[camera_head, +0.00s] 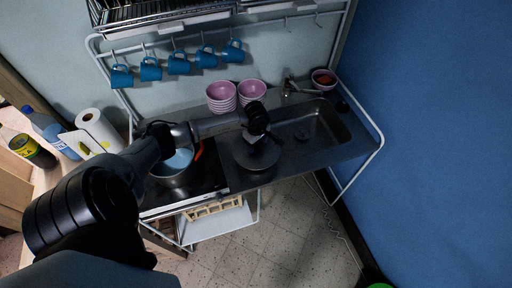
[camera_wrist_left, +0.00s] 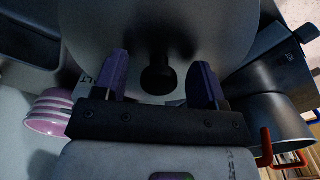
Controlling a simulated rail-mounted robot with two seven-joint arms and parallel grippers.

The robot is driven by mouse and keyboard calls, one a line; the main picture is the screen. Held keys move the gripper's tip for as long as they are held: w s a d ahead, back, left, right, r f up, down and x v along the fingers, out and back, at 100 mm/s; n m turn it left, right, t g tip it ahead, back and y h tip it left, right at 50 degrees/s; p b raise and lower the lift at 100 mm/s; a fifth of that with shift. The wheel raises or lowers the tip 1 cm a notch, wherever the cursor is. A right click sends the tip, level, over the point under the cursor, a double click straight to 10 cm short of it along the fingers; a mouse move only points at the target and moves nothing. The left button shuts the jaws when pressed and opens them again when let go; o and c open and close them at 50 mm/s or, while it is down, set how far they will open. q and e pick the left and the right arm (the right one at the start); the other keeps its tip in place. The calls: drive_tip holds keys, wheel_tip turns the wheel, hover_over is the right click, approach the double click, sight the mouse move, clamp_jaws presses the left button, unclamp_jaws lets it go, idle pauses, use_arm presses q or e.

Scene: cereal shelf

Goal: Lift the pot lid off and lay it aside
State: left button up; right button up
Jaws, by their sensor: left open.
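The round grey pot lid (camera_head: 258,156) lies on the metal counter, between the stove and the sink. In the left wrist view the lid (camera_wrist_left: 225,28) fills the top middle, with its dark knob (camera_wrist_left: 158,78) between my fingers. My left gripper (camera_head: 262,138) is over the lid. In the wrist view its fingers (camera_wrist_left: 159,80) are spread apart on either side of the knob, with gaps showing. The pot (camera_head: 172,176) stands uncovered on the stove, light blue inside, partly hidden by my left arm. My right gripper is not in view.
Stacked pink bowls (camera_head: 221,97) stand behind the lid. The sink (camera_head: 318,127) lies to its right, with a bowl (camera_head: 323,79) at the back corner. Blue mugs (camera_head: 179,64) hang above. Bottles, a can and a paper roll (camera_head: 97,127) stand at left.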

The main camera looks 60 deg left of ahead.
use_arm(q)
drive_tip(key=shift+c, duration=0.4)
drive_tip(key=c, duration=1)
drive_tip(key=shift+r, duration=0.1)
